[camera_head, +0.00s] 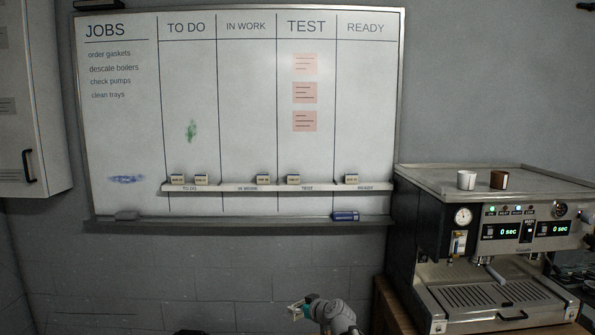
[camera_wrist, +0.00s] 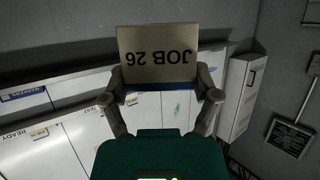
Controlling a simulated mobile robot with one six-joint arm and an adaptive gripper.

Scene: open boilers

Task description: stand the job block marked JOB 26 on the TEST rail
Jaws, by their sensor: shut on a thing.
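My gripper (camera_wrist: 161,84) is shut on the JOB 26 block (camera_wrist: 158,56), a pale block whose lettering appears upside down in the wrist view. In the head view my gripper (camera_head: 299,308) is low in front of the wall, below the whiteboard; the block's marking cannot be read there. The TEST rail (camera_head: 318,188) is the labelled section of the long white ledge under the TEST column. One small block (camera_head: 293,179) stands at its left end; its right part looks bare.
Other blocks stand on the TO DO (camera_head: 178,179), IN WORK (camera_head: 263,179) and READY (camera_head: 351,179) sections. A lower tray holds an eraser (camera_head: 126,215) and a blue marker box (camera_head: 345,216). A coffee machine (camera_head: 500,240) with two cups stands at the right. A cabinet (camera_head: 30,100) hangs at the left.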

